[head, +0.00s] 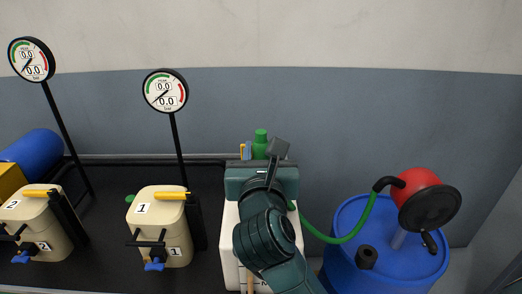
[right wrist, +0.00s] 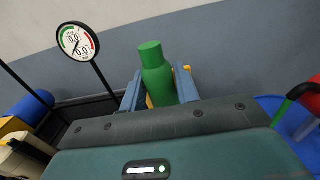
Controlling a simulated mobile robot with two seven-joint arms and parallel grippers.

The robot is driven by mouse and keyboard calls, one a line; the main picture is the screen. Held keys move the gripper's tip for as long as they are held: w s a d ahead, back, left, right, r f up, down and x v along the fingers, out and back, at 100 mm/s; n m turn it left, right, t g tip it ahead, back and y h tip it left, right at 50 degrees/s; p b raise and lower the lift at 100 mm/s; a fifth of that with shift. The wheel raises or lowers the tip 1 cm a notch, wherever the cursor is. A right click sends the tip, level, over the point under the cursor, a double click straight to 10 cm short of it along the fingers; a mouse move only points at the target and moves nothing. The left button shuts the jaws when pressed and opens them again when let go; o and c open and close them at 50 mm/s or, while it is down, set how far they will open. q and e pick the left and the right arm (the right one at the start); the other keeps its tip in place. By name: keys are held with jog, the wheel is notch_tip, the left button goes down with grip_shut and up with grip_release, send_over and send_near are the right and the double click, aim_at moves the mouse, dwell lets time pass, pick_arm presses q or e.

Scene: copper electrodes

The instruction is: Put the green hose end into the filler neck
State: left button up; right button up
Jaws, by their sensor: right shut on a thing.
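The green hose end (head: 261,140) is a bottle-shaped green piece pointing up. My right gripper (head: 260,152) is shut on it, with its fingers on both sides of it. In the right wrist view the hose end (right wrist: 156,76) stands between the fingers, slightly tilted. The green hose (head: 345,238) runs from behind my right arm to the pump on the blue drum. I cannot make out the filler neck with certainty; a small green part (head: 131,199) shows at the left of tank 1 (head: 163,222). My left gripper is not in view.
A white container (head: 231,245) stands below my right gripper, partly hidden by my arm. The blue drum (head: 345,262) with a red hand pump (head: 417,184) stands at the right. Tank 2 (head: 35,219) and gauges on poles (head: 166,91) stand on the dark bench (head: 104,222).

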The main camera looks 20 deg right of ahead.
jog(key=shift+f+b, duration=1.9)
jog(key=shift+f, duration=0.75)
jog(key=o, duration=1.1)
jog(key=shift+o, duration=0.4)
jog(key=o, duration=0.7)
